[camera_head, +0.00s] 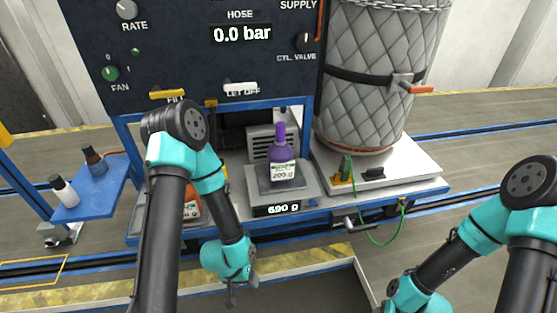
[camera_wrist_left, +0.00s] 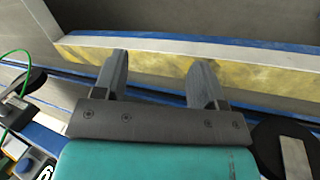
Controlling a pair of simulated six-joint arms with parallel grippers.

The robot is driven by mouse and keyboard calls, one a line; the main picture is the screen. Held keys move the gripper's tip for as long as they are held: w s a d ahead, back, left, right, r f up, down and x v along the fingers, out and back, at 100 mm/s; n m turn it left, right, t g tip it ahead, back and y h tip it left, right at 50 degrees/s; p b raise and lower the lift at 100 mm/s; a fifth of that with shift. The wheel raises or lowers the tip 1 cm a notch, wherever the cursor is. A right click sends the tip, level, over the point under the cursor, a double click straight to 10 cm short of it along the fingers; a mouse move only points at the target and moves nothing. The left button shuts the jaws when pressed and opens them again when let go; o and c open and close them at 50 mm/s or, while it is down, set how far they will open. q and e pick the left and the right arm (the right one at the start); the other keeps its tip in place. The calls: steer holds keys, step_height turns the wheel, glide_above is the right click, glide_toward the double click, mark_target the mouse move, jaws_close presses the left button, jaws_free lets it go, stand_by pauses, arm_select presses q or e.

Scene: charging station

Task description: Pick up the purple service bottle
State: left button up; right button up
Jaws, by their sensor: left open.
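The bottle does not show there. My right arm comes in at the lower right of the head view, but its fingers are not visible.
An orange-labelled container (camera_head: 191,208) is partly behind my left arm. A quilted tank (camera_head: 380,80) stands right of the scale. The control panel (camera_head: 190,60) rises behind.

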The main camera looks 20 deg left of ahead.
stand_by(0.4)
arm_select(q)
steer(key=o, duration=0.7)
steer(key=shift+c, duration=0.2)
